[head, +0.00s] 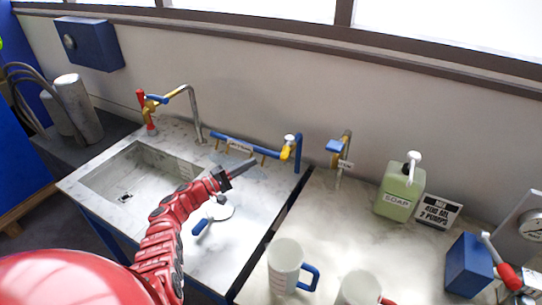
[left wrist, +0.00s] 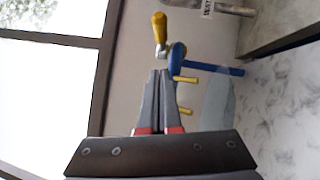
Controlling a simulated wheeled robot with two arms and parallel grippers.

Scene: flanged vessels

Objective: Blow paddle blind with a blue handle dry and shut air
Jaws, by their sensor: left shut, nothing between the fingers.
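The paddle blind (head: 222,211), a pale round disc with a blue handle (head: 202,227), lies on the marble counter right of the sink. A blue air pipe (head: 240,141) with small yellow nozzles runs along the back of this counter. Its valve (head: 288,149), yellow with a pale knob, is at the pipe's right end. My left gripper (head: 254,165) is shut and empty, raised in front of the pipe and apart from the blind. In the left wrist view its fingertips (left wrist: 159,73) point toward a yellow valve lever (left wrist: 160,28) beside the blue pipe (left wrist: 215,69).
The sink (head: 135,178) with a tap (head: 190,100) is at left. Past a dark gap, the right counter carries a second tap (head: 340,150), soap bottle (head: 400,190), sign (head: 438,212), white mug (head: 285,262) and blue box (head: 466,264).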

